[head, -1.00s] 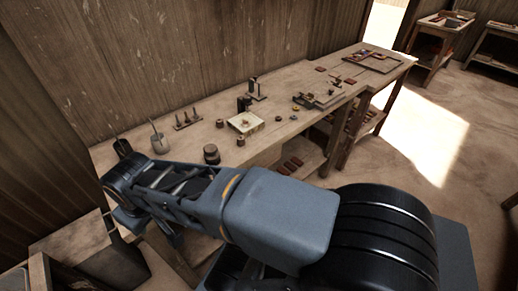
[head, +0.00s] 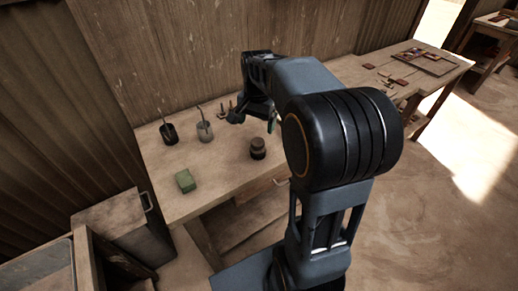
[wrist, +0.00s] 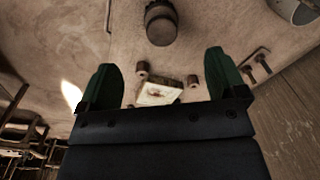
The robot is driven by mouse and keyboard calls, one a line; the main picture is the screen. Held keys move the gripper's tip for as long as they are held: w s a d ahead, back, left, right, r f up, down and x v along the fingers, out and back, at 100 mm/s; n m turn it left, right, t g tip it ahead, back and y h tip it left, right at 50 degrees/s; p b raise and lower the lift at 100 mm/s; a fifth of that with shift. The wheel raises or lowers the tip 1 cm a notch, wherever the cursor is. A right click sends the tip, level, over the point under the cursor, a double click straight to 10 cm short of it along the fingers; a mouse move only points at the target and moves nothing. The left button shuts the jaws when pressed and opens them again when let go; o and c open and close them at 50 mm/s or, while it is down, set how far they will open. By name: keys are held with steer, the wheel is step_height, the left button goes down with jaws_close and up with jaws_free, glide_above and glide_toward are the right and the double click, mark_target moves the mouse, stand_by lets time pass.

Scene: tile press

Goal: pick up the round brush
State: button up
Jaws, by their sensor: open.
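A squat, round, dark brown piece with a narrower top, which looks like the round brush (head: 258,148), stands on the workbench (head: 225,178). It also shows in the wrist view (wrist: 160,24), at the top centre, beyond the fingertips. My gripper (head: 253,121) is over the bench, behind the brush in the head view, and partly hidden by my own arm. The brush is apart from both fingers.
Two pots with sticks, one dark (head: 168,133) and one grey (head: 205,131), stand left of the brush. A green block (head: 186,181) lies near the front left. A pale square block (wrist: 160,93) and small spools (wrist: 143,68) lie nearby. A wooden wall stands behind.

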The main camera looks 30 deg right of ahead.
mark_target(258, 142)
steer(key=shift+w+d+f+m, duration=0.25)
steer(key=shift+w+d+f, duration=0.05)
steer(key=shift+f, duration=0.2)
steer(key=shift+w+d+f+m, duration=0.25)
steer(key=shift+w+d+f, duration=0.05)
steer(key=shift+f, duration=0.15)
step_height(258, 142, down, 6)
steer(key=shift+w+r, duration=0.1)
steer(key=shift+r, duration=0.1)
steer(key=shift+f, duration=3.35)
steer(key=shift+w, duration=0.1)
steer(key=c, duration=1)
steer(key=shift+r, duration=0.1)
